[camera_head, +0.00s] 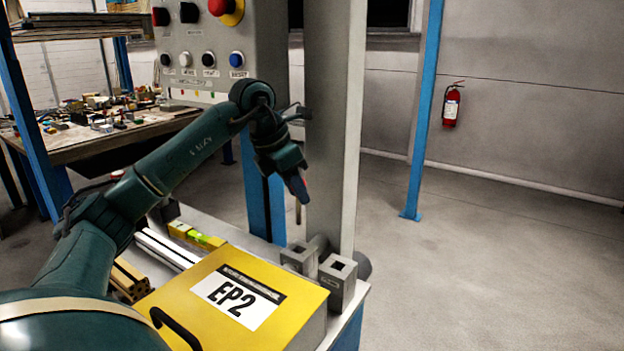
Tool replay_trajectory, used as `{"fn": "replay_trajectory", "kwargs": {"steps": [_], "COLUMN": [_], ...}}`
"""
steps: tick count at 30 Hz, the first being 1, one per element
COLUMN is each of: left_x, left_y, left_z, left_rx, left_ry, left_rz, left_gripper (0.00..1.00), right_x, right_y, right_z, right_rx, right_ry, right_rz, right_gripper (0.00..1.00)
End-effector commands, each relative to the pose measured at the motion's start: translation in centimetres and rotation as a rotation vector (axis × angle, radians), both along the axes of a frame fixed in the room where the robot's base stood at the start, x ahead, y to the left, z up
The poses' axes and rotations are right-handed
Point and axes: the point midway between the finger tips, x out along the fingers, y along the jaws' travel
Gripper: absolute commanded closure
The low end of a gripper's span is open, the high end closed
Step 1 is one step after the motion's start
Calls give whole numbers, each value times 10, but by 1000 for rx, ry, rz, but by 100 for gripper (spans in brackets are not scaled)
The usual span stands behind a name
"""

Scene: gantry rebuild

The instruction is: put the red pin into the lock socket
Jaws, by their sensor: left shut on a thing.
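My left gripper (297,184) is shut on the red pin, beside the grey upright post. Two grey blocks with square openings stand lower down at the post's foot: a front block (338,283) and a rear block (298,258). I cannot tell which is the lock socket. The gripper is above them, clear of both. My right gripper is out of view.
A yellow EP2 box (215,320) lies on the bench in front of the blocks. A yellow level (196,236) and metal profiles (165,250) lie behind it. The grey post (335,130) and a button panel (205,60) stand close to my arm. The right floor is clear.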

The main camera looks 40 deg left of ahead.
Motion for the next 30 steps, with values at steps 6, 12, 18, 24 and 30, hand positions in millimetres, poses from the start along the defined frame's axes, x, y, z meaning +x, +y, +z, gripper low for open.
{"fn": "replay_trajectory", "kwargs": {"steps": [6, 12, 18, 24, 30], "left_x": [0, 0, 0, 0, 0], "left_y": [1, 0, 0, 0, 0], "left_z": [-9, -25, -38, -40, -39], "left_rx": [0, 0, 0, 0, 0], "left_ry": [0, 0, -1, -1, -1], "left_rz": [1, 0, 0, 0, 0], "left_gripper": [96, 96, 96, 96, 96], "right_x": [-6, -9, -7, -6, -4], "right_y": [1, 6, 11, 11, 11], "right_z": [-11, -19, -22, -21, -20], "right_rx": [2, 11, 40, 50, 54], "right_ry": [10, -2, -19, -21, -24], "right_rz": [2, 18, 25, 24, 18], "right_gripper": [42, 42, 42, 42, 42]}}
